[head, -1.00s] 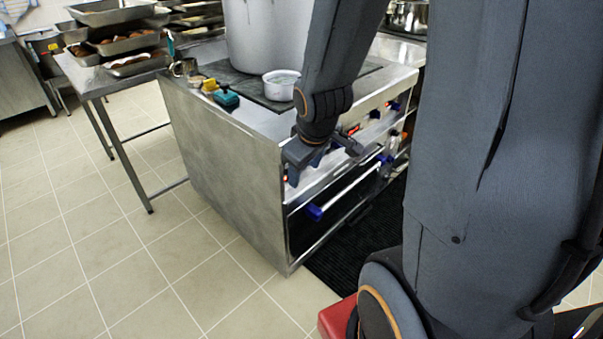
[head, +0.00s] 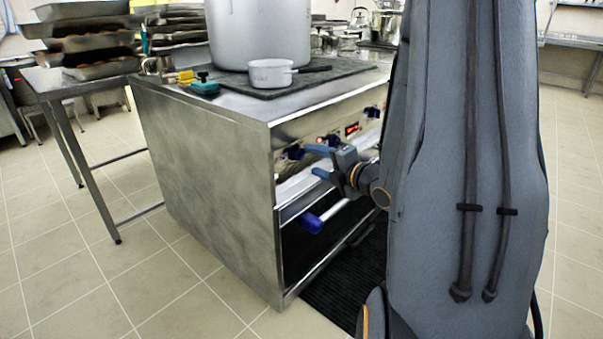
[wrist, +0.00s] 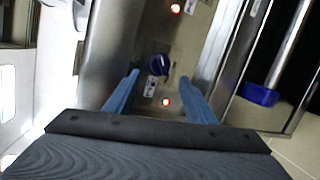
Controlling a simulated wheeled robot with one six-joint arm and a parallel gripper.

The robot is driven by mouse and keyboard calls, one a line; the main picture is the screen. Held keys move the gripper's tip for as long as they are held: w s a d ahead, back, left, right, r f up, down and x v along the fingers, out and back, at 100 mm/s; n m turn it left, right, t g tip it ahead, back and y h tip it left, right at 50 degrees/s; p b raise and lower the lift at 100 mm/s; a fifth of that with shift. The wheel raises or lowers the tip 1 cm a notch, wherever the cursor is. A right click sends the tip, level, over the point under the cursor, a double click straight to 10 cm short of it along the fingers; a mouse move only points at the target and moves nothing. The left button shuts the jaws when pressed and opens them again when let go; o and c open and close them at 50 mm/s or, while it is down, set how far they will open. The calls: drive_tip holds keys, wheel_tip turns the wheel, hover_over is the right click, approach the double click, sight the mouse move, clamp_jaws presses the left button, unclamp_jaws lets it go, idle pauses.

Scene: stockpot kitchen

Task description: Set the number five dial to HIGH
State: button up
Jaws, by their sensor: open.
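The stove's front panel (head: 310,128) carries several dark blue dials in the head view, at different heights along the edge. The nearest dial (head: 293,152) is by the stove's left corner. In the wrist view a dark blue dial (wrist: 157,64) lies ahead, in the gap between my blue fingertips. A small white label (wrist: 152,88) is beside it, too small to read, so I cannot tell its number. My gripper (head: 313,160) is open and empty in front of the panel; in the wrist view its fingers (wrist: 160,78) are spread apart, with no visible contact with the dial.
A large pot (head: 258,35) and a small white saucepan (head: 270,73) stand on the stove top. A oven handle with a blue end (head: 312,223) sticks out below the panel. A steel table (head: 75,82) with trays is at left. Floor tiles at front left are clear.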

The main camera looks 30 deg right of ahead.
sight(303, 156)
drive_tip(key=shift+w+f+n+t+y+b, duration=0.25)
drive_tip(key=shift+w+n+t+b, duration=0.2)
drive_tip(key=shift+w+b, duration=0.5)
drive_tip(key=shift+w+f+n+t+y+b, duration=0.15)
drive_tip(key=shift+w+f+n+t+b, duration=0.35)
drive_tip(key=shift+w, duration=0.8)
drive_tip(key=shift+w+f+n+t+y+b, duration=0.25)
drive_tip(key=shift+w+n+b, duration=0.4)
drive_tip(key=shift+w, duration=0.5)
drive_tip(key=shift+c, duration=0.4)
drive_tip(key=c, duration=1)
drive_tip(key=shift+o, duration=0.2)
drive_tip(key=shift+r, duration=0.1)
